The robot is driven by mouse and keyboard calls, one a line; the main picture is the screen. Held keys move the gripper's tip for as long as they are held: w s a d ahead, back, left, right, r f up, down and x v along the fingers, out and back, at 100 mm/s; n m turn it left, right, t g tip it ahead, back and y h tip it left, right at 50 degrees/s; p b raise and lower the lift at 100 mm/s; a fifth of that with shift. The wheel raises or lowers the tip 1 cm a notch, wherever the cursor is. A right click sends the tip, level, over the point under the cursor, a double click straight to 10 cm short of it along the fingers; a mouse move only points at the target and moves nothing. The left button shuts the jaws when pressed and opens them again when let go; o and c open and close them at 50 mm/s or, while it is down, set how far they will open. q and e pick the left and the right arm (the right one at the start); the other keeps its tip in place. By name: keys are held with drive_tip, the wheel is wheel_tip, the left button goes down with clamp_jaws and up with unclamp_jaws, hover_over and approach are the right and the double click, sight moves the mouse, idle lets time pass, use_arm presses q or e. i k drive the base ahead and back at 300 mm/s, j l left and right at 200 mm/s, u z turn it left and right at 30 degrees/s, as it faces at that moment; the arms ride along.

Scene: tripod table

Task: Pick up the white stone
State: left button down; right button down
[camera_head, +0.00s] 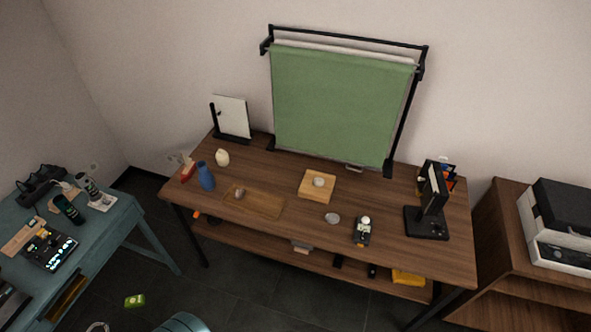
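Several small pale things lie on the brown wooden table (290,222), and I cannot tell for sure which is the white stone. A pale rounded lump (319,182) sits on a light wooden block near the table's middle. A flat whitish-grey piece (332,218) lies on the bare tabletop in front of it. A greyish stone (239,193) rests on a wooden tray (264,205). A cream rounded object (222,157) stands at the back left. Neither of my grippers is in view.
A green backdrop (340,105) stands along the table's back. A blue bottle (205,176) is at the left, a black device (361,232) near the front, and a black stand (428,222) at the right. A teal table (110,222) stands left, a brown cabinet (500,225) right.

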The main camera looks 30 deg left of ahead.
sight(318, 182)
drive_tip(key=u, duration=0.9)
